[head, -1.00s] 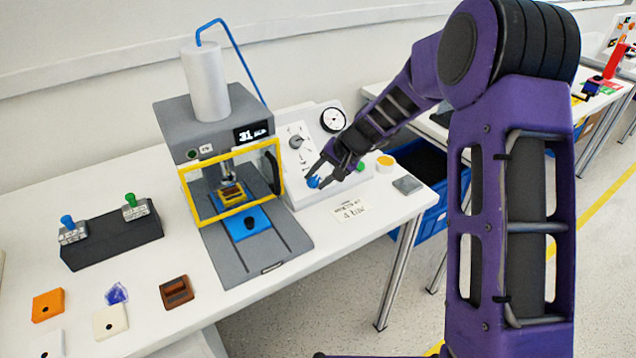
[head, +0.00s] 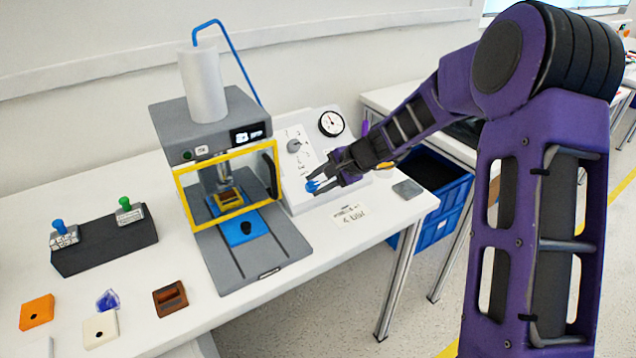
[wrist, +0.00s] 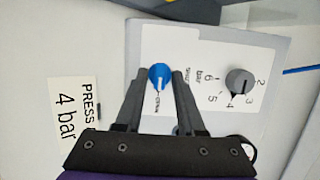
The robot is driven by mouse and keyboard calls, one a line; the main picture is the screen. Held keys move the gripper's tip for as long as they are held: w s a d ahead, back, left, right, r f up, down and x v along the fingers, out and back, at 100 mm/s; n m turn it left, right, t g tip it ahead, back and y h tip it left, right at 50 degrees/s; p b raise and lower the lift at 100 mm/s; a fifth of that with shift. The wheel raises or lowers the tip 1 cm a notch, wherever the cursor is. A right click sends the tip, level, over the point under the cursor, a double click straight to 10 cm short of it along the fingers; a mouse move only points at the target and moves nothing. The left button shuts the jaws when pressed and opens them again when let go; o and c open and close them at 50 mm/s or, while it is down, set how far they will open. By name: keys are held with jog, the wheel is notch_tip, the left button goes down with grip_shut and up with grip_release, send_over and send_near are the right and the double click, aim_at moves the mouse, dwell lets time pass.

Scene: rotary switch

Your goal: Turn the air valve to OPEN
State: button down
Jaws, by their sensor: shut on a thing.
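The air valve is a blue knob (wrist: 160,77) with a white pointer mark, on a sloped white panel (wrist: 215,45). In the wrist view its mark points down the picture, toward a small label between my fingers. Another small label, seemingly SHUT, stands right of the knob, partly behind a finger. The print is too small to read surely. My gripper (wrist: 161,75) is shut on the knob, one finger on each side. In the head view my gripper (head: 313,184) reaches the knob from the right and partly hides it.
A grey dial (wrist: 240,80) with bar numbers and a round gauge (head: 331,123) share the panel. A press with a yellow guard frame (head: 228,222) stands close on the left. A card reading 4 bar (wrist: 73,112) lies in front. A blue crate (head: 440,205) sits right of the table.

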dwell(0.3)
jog(key=c, duration=0.8)
grip_release()
jog(key=shift+c, duration=0.2)
jog(key=p+v, duration=0.2)
jog(key=v, duration=1.5)
jog(key=shift+d, duration=0.15)
jog(key=shift+r, duration=0.1)
